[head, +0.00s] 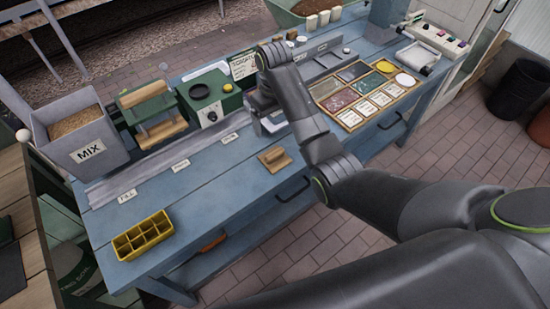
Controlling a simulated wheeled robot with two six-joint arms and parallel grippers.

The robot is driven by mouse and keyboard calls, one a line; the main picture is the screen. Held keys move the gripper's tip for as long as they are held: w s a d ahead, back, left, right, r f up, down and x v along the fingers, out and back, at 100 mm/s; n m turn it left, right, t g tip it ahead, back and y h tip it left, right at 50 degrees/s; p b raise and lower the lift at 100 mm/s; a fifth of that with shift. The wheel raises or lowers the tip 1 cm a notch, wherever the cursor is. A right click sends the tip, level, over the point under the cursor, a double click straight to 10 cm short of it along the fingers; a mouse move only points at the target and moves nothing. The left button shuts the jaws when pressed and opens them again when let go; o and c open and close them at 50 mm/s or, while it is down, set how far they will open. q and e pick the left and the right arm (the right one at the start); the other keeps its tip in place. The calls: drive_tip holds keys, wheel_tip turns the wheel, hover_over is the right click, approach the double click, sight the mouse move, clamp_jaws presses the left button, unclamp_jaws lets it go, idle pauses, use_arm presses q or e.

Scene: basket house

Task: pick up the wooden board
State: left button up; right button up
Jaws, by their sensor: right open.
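A small wooden board (274,159) with a raised grip on top lies flat near the front edge of the blue workbench (225,185). My right arm reaches in from the right, and its gripper (262,106) hangs over the bench behind the board, apart from it. The gripper's jaws are open, but they are small and partly hidden by my own arm. My left gripper is not in view.
A yellow compartment tray (143,236) stands at the bench's front left. A grey MIX bin (82,135), a green press (152,112) and a green device (210,97) stand behind. A wooden sorting tray (349,118) lies right. The bench around the board is clear.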

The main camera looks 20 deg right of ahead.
drive_tip(key=b, duration=0.4)
hover_over(275, 153)
wheel_tip(275, 153, down, 5)
drive_tip(key=f, duration=0.3)
drive_tip(key=f+p, duration=0.1)
drive_tip(key=f, duration=0.1)
drive_tip(key=shift+s+a+f, duration=0.2)
drive_tip(key=shift+s, duration=0.1)
drive_tip(key=shift+w+d+f+p, duration=0.1)
drive_tip(key=shift+w+f+p, duration=0.1)
drive_tip(key=shift+f, duration=1.4)
drive_tip(key=shift+w+d+f+p, duration=0.1)
drive_tip(key=shift+f+p, duration=0.1)
drive_tip(key=shift+f, duration=1.35)
drive_tip(key=shift+c, duration=0.3)
drive_tip(key=c, duration=0.7)
